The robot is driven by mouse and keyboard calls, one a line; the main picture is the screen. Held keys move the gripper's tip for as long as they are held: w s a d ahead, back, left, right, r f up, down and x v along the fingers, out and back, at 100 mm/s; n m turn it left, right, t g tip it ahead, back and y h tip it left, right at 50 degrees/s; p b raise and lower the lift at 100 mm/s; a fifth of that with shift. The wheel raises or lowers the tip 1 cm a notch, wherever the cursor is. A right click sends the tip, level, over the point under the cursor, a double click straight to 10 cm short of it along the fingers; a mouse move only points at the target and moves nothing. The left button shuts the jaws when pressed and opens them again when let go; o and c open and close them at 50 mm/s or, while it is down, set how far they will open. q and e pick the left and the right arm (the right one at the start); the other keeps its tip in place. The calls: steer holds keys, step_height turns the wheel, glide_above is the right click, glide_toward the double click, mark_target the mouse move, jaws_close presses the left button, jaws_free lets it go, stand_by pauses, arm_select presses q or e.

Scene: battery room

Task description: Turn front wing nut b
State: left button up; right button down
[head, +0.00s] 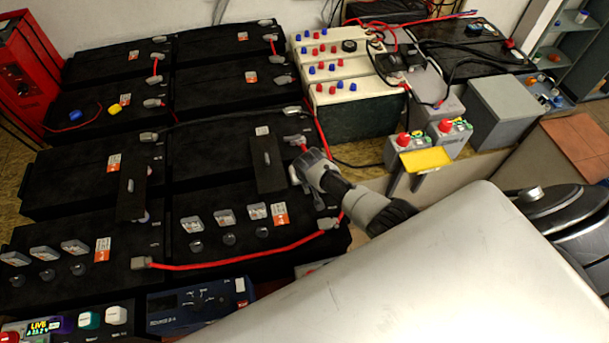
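Large black batteries stand in rows, and a front black battery (190,262) lies nearest on the left side. Grey terminal pieces sit on their edges, such as a grey terminal clamp (330,223) at the end of a red cable and another grey clamp (141,262). I cannot tell which fitting is wing nut b. My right gripper (306,182) reaches in from the right over the right edge of the front batteries, close to a grey terminal (296,139). The gripper hides what is under it, and its fingers are too small to read. My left gripper is out of view.
A red cable (235,262) runs across the front battery. A blue device (200,302) stands in front.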

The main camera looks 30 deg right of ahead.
mark_target(307, 193)
stand_by(0.5)
steer(key=c, duration=1.2)
jaws_free()
steer(key=shift+o, duration=0.2)
steer(key=shift+r, duration=0.1)
steer(key=p+v, duration=0.2)
steer(key=v, duration=0.8)
steer(key=shift+s+r, duration=0.2)
steer(key=shift+r, duration=0.05)
steer(key=shift+a, duration=0.15)
